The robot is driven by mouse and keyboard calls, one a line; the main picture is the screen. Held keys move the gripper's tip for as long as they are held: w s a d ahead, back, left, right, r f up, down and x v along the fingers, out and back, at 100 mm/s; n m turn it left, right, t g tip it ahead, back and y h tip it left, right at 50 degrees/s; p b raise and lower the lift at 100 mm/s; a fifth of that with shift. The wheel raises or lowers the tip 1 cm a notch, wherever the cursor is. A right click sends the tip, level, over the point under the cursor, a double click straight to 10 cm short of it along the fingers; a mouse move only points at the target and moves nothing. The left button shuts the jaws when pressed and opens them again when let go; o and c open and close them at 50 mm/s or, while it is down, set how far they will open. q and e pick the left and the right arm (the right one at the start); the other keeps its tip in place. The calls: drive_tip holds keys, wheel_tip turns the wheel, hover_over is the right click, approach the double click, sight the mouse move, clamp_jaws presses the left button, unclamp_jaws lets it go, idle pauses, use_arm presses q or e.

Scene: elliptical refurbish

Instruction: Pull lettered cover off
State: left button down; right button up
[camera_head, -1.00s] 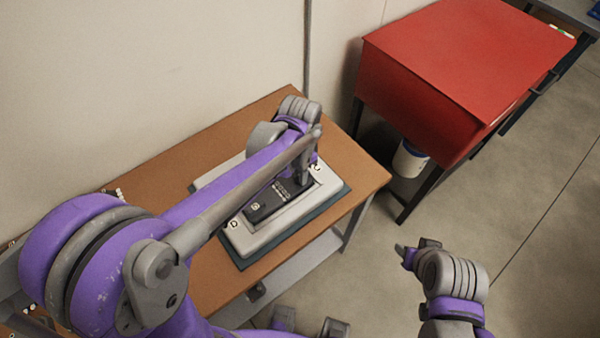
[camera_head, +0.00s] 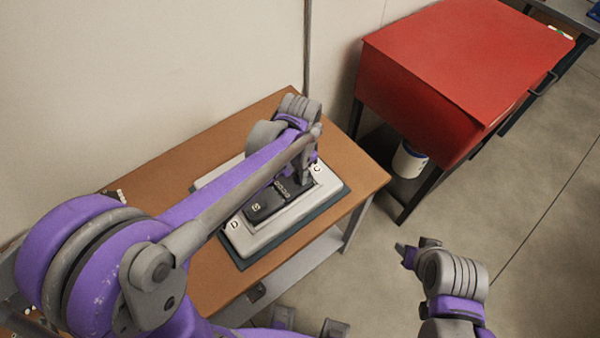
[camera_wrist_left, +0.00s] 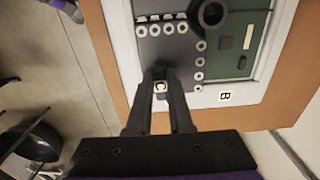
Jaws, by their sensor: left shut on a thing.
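A white-framed device (camera_head: 285,227) lies on a dark green mat on the brown table. Letters C and D mark two of its frame corners in the head view. A black cover (camera_head: 267,203) bearing a small white character sits inside the frame, nearer the D corner. My left gripper (camera_head: 303,183) points down over the end near C. In the left wrist view, its fingers (camera_wrist_left: 160,72) are closed together over the dark grey knobbed panel (camera_wrist_left: 172,50), with label C showing between them. They hide what they grip. My right gripper (camera_head: 405,252) is over the floor; its jaws are unclear.
In the left wrist view, a green circuit board (camera_wrist_left: 245,30) and a black ring (camera_wrist_left: 211,14) show inside the frame. A red cabinet (camera_head: 450,75) stands right of the table, with a white container (camera_head: 409,160) below. A wall runs behind the table.

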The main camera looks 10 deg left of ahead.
use_arm(q)
drive_tip(key=shift+w+r+p, duration=0.1)
drive_tip(key=shift+r+p, duration=1.05)
drive_tip(key=shift+r, duration=1.45)
wheel_tip(320, 180, up, 11)
drive_tip(key=p, duration=0.2)
use_arm(e)
drive_tip(key=w+r+t, duration=0.1)
drive_tip(key=w+r, duration=0.2)
drive_tip(key=r, duration=0.4)
drive_tip(key=shift+w+r, duration=0.35)
drive_tip(key=shift+w, duration=0.05)
